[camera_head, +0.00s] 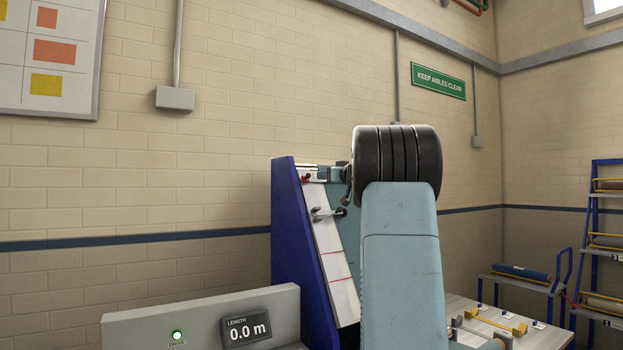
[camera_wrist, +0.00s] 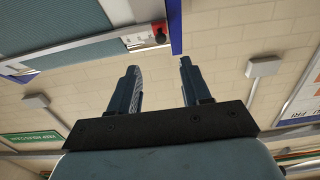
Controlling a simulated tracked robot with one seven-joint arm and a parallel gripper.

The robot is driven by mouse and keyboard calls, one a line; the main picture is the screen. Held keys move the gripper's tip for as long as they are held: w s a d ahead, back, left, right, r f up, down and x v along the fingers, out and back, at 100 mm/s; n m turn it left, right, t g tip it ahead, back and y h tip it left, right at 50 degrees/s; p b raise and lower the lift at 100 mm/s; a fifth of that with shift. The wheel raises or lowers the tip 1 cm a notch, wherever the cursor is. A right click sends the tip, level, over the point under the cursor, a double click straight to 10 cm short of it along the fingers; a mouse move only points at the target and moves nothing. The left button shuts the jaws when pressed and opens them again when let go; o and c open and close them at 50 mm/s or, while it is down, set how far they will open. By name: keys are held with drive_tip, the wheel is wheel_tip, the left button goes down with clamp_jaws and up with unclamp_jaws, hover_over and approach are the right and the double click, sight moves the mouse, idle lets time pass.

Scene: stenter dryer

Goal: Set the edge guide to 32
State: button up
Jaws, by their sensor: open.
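The stenter machine has a blue side frame (camera_head: 300,250) and a slanted white panel with red lines (camera_head: 335,265). A metal bracket (camera_head: 325,213) sits on the panel, and a small red knob (camera_head: 306,179) is at its top. I cannot tell which part is the edge guide, and no scale figures are readable. My arm covers part of the machine in the head view.
A grey console (camera_head: 200,318) in front has a green lamp (camera_head: 177,335) and a length display (camera_head: 246,328) reading 0.0 m. A pale table (camera_head: 500,325) with a yellow-handled tool stands at right. Racks with rolls (camera_head: 605,240) stand farther right.

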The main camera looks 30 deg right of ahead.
sight(309, 176)
drive_tip(key=w, duration=1.1)
drive_tip(key=shift+w, duration=0.3)
clamp_jaws()
